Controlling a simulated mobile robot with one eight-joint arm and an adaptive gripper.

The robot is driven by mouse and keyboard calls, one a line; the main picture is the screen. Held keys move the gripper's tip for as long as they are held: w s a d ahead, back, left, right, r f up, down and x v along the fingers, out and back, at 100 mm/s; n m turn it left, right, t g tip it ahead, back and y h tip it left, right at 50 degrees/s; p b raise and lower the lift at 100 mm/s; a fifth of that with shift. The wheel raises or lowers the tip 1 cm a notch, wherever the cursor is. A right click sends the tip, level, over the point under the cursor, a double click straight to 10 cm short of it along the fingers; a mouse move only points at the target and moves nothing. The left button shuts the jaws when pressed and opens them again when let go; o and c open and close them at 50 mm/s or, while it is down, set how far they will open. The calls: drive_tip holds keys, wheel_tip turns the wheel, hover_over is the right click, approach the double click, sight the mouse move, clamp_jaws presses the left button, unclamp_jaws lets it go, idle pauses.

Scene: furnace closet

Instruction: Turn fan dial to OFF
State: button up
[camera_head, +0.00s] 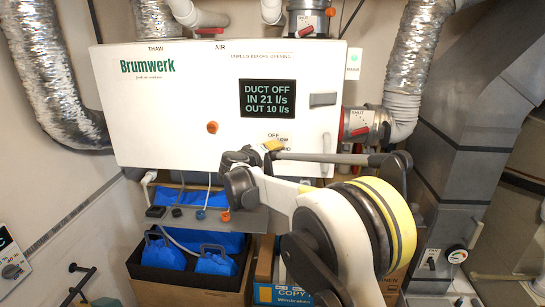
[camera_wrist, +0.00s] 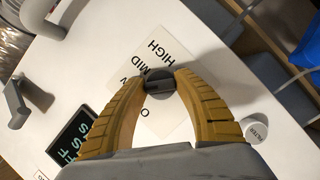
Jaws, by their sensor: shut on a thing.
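The fan dial (camera_wrist: 159,84) is a small dark grey round knob on a white label plate (camera_wrist: 180,120) in the wrist view. The plate reads HIGH and MID, with the lower words partly covered by my fingers. My gripper (camera_wrist: 160,78) has its two yellow ribbed fingers shut on the dial, one on each side. A mark runs across the knob's face, but its exact setting is hard to read. In the head view my gripper (camera_head: 273,146) is at the front of the white Brumwerk unit (camera_head: 150,110), below OFF, and hides the dial.
The unit's display (camera_head: 268,98) reads DUCT OFF, IN 21 l/s, OUT 10 l/s. A FILTER knob (camera_wrist: 264,131) is near my fingers. A shelf (camera_head: 190,217) and blue containers (camera_head: 215,262) lie below.

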drive_tip(key=n+t+h+b, duration=0.1)
drive_tip(key=n+b, duration=0.2)
drive_tip(key=b, duration=0.1)
drive_tip(key=shift+f, duration=0.2)
drive_tip(key=shift+r+n+t+h+b, duration=0.2)
drive_tip(key=shift+n+t+h+b, duration=0.25)
drive_tip(key=shift+n+b, duration=1)
drive_tip(key=o, duration=1.2)
drive_tip(key=shift+d, duration=0.1)
drive_tip(key=shift+c, duration=0.2)
drive_tip(key=v, duration=1.2)
